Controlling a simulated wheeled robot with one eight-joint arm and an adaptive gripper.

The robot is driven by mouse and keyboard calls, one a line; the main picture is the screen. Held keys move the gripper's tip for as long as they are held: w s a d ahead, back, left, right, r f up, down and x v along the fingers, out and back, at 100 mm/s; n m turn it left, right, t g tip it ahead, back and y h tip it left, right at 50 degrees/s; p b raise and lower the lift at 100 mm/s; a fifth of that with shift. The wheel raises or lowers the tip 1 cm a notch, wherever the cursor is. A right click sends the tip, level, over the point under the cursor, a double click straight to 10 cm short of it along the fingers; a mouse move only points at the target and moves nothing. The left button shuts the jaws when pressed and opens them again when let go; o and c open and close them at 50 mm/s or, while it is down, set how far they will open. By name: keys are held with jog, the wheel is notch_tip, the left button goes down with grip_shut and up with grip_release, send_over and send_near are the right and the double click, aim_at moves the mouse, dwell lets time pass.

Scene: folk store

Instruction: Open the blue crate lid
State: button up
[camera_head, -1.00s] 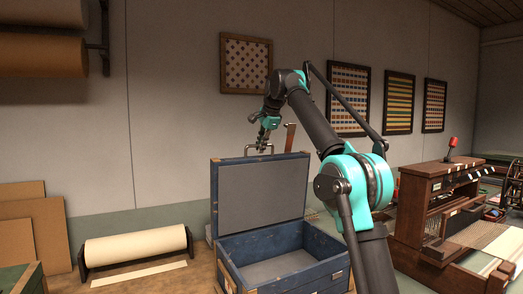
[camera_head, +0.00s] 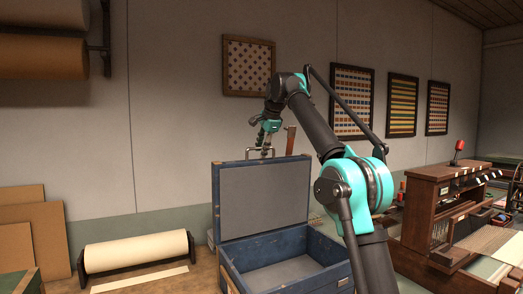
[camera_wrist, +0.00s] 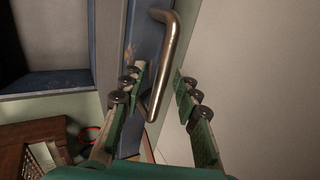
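The blue crate (camera_head: 318,277) stands open, with a grey inside that looks empty. Its lid (camera_head: 264,199) is raised about upright at the back, grey lining facing me. A metal handle (camera_head: 259,150) sits on the lid's top edge. My gripper (camera_head: 266,148) is at that handle. In the wrist view the handle (camera_wrist: 165,65) passes between the two finger pads of my gripper (camera_wrist: 160,95). The fingers are spread, with a clear gap on the right side, so the handle is not clamped. The blue lid edge (camera_wrist: 112,50) shows behind it.
A paper roll (camera_head: 137,249) on a stand lies left of the crate, with brown boards (camera_head: 38,235) farther left. A wooden loom (camera_head: 425,215) stands to the right. A wall with framed textiles (camera_head: 249,66) is behind the lid.

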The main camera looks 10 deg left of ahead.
jog(key=s+d+r, duration=0.4)
jog(key=s+d, duration=0.4)
jog(key=s, duration=0.4)
jog(key=shift+r, duration=0.15)
dwell(0.6)
jog(key=shift+d, duration=0.1)
